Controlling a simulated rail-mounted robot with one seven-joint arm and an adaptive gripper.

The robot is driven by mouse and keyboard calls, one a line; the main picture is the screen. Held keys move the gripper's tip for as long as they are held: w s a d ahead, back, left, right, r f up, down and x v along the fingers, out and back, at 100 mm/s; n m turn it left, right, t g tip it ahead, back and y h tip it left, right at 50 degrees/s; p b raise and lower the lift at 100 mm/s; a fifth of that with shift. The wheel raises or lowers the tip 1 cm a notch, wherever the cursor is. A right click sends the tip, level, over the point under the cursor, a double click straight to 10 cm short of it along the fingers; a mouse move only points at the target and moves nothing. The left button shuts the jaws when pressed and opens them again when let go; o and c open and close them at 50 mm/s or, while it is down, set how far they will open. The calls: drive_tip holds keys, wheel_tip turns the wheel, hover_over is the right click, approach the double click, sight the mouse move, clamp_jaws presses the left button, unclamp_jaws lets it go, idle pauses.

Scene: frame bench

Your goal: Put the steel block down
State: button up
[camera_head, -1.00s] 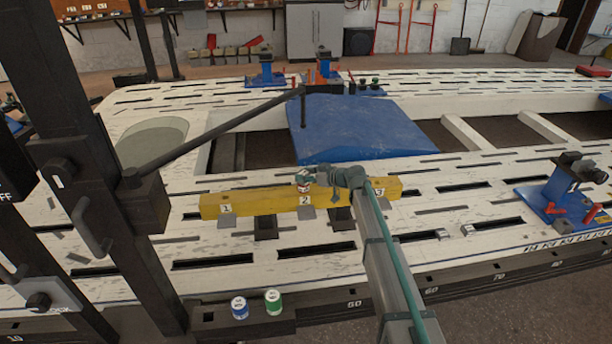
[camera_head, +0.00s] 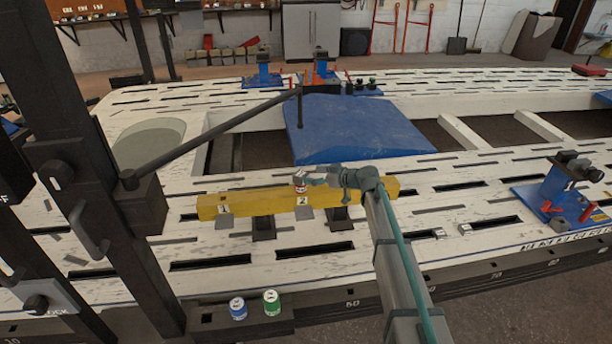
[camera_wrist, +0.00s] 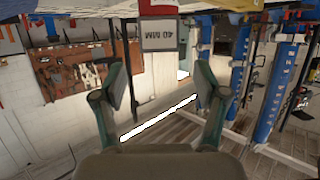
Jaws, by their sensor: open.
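The steel block (camera_wrist: 158,35), grey with a 40 MM label, shows upside down in the wrist view, beyond and between my fingertips. A red and white piece (camera_wrist: 157,9) adjoins it at the picture's top; the contact is unclear. In the head view a small red and white item (camera_head: 301,186) sits on the yellow beam (camera_head: 260,200) near label 2; the block is too small there to make out surely. My gripper (camera_wrist: 162,80) is open, with a clear gap between its fingers. In the head view my gripper (camera_head: 316,179) is just right of that item, above the beam.
A slotted white frame bench (camera_head: 440,205) carries the beam. A blue sloped panel (camera_head: 355,130) lies behind it. A dark slanted bar (camera_head: 215,132) crosses at left. Blue (camera_head: 237,308) and green (camera_head: 271,302) cans stand in front. A blue clamp stand (camera_head: 550,195) is at right.

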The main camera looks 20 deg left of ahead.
drive_tip(key=v, duration=0.6)
drive_tip(key=shift+d, duration=0.2)
drive_tip(key=shift+s+r, duration=0.1)
